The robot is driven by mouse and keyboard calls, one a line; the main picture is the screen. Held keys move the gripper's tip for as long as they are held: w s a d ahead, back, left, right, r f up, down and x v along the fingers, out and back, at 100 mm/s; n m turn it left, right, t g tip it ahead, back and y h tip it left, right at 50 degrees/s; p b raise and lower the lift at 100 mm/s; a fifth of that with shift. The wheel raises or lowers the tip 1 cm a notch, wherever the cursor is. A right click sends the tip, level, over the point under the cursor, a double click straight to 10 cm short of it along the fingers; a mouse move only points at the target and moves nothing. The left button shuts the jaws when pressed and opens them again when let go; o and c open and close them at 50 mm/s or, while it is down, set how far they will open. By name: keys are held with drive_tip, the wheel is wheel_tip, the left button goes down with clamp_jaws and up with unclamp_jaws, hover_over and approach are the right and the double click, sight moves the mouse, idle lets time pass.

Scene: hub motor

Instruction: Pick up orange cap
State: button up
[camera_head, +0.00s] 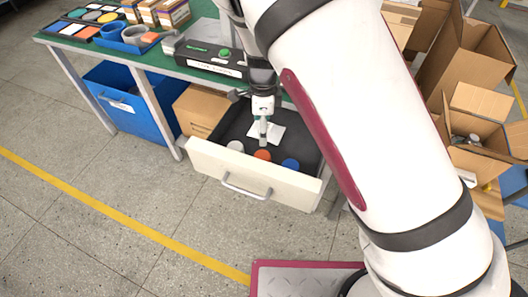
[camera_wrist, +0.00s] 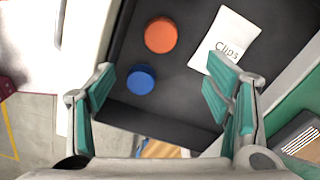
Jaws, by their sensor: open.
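The orange cap (camera_head: 262,155) lies in the open drawer (camera_head: 240,180), between a white cap (camera_head: 236,146) on its left and a blue cap (camera_head: 290,164) on its right. In the wrist view the orange cap (camera_wrist: 161,35) lies on the dark drawer floor, ahead of my fingers, with the blue cap (camera_wrist: 141,79) closer to them. My gripper (camera_head: 264,140) points down into the drawer area. In the wrist view my gripper (camera_wrist: 160,95) has its green-padded fingers wide apart with nothing held between them. The white cap does not show in the wrist view.
The drawer's pale front and walls stand around the caps. A green-topped workbench (camera_head: 130,48) is above, with a blue bin (camera_head: 130,100) below. Cardboard boxes (camera_head: 468,60) stand at right.

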sight(262, 156)
wheel_tip(262, 156, down, 15)
drive_tip(key=shift+r+b, duration=0.2)
drive_tip(key=shift+b, duration=0.5)
drive_tip(key=shift+a, duration=0.1)
drive_tip(key=c, duration=1)
